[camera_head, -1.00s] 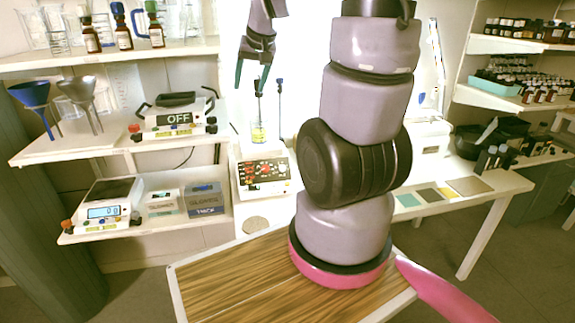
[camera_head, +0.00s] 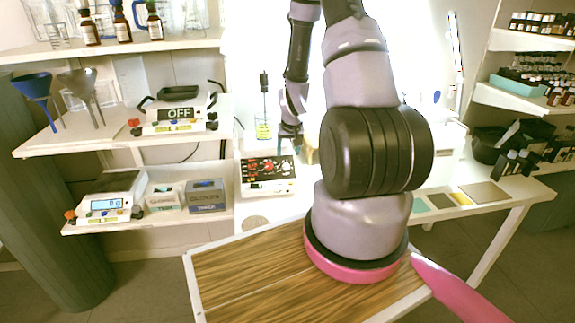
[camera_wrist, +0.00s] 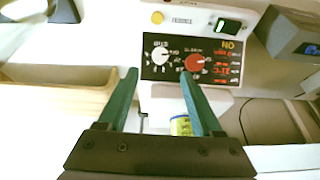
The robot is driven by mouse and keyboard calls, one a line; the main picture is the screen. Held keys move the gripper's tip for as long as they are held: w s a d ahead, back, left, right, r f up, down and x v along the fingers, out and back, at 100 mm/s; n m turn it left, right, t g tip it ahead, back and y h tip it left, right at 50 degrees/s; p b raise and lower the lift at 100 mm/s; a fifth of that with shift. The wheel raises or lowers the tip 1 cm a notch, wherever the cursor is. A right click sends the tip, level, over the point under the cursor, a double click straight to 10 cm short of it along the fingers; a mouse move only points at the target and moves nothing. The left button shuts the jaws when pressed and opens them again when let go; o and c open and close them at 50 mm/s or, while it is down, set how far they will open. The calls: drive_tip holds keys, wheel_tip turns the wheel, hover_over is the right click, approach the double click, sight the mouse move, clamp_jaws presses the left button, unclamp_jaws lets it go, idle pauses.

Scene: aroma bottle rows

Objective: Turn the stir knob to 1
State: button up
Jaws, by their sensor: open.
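The stirrer unit (camera_head: 266,188) is a white box with a black control panel on the table. In the wrist view its panel (camera_wrist: 198,82) shows a white knob (camera_wrist: 160,57) and a red knob (camera_wrist: 194,62). The labels are too small to read surely, so I cannot tell which is the stir knob. My gripper (camera_wrist: 158,74) is open and empty, with teal fingertips near the panel, one each side of the white knob in the picture. Contact does not show. In the head view my gripper (camera_head: 290,135) is just behind the unit's right side.
A glass beaker (camera_head: 263,130) with yellow-green liquid stands behind the panel. Left shelves hold a device marked OFF (camera_head: 180,113), a scale (camera_head: 106,204) and small boxes (camera_head: 205,195).

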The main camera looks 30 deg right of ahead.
sight(286, 166)
drive_tip(key=x, duration=0.9)
clamp_jaws()
